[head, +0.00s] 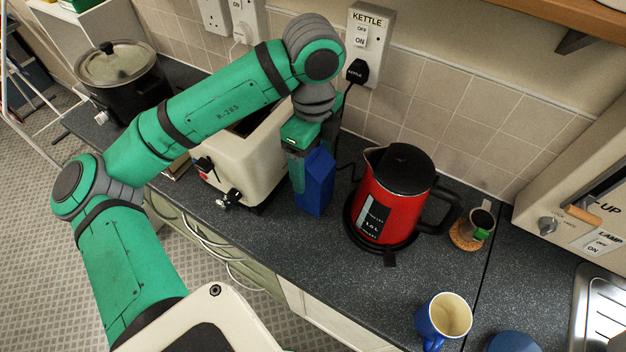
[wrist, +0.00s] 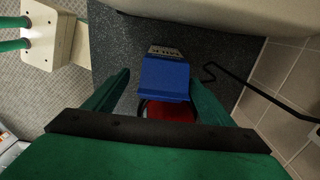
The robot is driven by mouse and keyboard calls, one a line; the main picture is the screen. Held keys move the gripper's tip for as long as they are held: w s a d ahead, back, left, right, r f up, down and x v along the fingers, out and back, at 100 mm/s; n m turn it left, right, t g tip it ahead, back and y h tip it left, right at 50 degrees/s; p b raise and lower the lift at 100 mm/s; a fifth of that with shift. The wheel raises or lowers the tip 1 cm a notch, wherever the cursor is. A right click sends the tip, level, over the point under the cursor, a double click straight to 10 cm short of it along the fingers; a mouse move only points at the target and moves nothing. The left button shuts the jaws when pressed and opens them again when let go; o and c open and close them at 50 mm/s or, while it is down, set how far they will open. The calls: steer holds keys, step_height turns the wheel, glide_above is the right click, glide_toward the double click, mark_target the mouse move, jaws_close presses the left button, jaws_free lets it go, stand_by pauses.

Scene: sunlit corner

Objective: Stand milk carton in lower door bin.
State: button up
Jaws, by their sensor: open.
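The milk carton, a blue box (head: 318,182), stands upright on the dark worktop between the toaster and the red kettle. My gripper (head: 303,170) is over it, pointing down, with one finger seen along the carton's left side. In the wrist view the carton (wrist: 166,78) shows from above, between the two green fingers of my gripper (wrist: 160,84). The fingers are apart, with a visible gap on the left; contact on the right cannot be told. The lower door bin is in neither view.
A cream toaster (head: 245,160) stands close to the carton's left. A red kettle (head: 392,200) is close to its right. A blue mug (head: 443,318) and a small cup on a cork coaster (head: 465,236) stand further right. The worktop's front edge is near the carton.

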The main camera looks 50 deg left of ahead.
steer(key=shift+w+f, duration=0.2)
steer(key=shift+f, duration=2.85)
steer(key=c, duration=1.9)
steer(key=shift+r, duration=0.15)
